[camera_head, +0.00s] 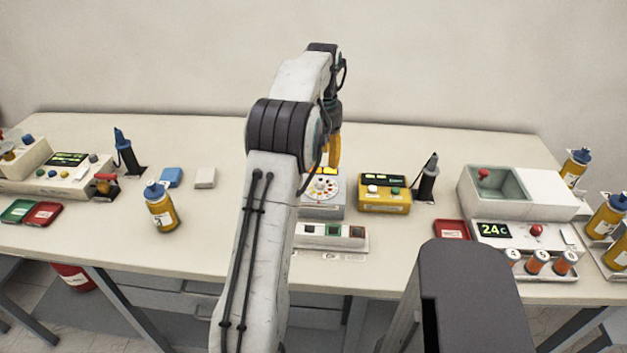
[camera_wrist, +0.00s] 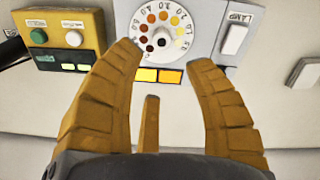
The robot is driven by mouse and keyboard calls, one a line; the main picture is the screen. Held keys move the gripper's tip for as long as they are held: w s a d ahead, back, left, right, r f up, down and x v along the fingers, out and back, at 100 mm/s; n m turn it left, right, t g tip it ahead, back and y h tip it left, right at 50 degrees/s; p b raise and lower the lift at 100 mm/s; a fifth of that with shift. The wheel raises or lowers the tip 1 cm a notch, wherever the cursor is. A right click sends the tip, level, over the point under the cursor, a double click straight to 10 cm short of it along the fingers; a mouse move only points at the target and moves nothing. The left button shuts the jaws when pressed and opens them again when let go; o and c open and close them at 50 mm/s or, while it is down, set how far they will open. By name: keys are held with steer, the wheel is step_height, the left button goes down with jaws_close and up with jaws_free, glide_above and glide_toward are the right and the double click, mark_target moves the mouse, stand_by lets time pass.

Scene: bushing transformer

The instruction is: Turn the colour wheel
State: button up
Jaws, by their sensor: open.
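The colour wheel (camera_wrist: 163,30) is a pale disc with a ring of coloured dots and printed numbers, set on a light grey device (camera_wrist: 206,62). In the wrist view it lies at the top centre, just beyond the fingertips. Two yellow-orange display panels sit below it. In the head view the wheel (camera_head: 323,188) is at the table's middle, partly hidden by my arm. My gripper (camera_wrist: 162,62) has orange ribbed fingers, spread apart and empty, with the wheel's lower edge between and beyond their tips. In the head view my gripper (camera_head: 334,150) shows only partly, above the device.
A yellow box with two buttons (camera_head: 384,194) stands right of the device. A white strip with coloured windows (camera_head: 330,237) lies in front. A black holder with a pen-like tool (camera_head: 428,180) stands further right. A bottle (camera_head: 160,208) stands left.

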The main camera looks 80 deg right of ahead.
mark_target(321, 180)
steer(key=shift+a+n, duration=0.4)
steer(key=shift+a, duration=0.05)
steer(key=shift+a+f+n, duration=0.1)
steer(key=shift+f+n, duration=0.15)
steer(key=shift+n, duration=0.05)
steer(key=shift+f+b, duration=0.35)
steer(key=shift+f, duration=3.1)
jaws_close()
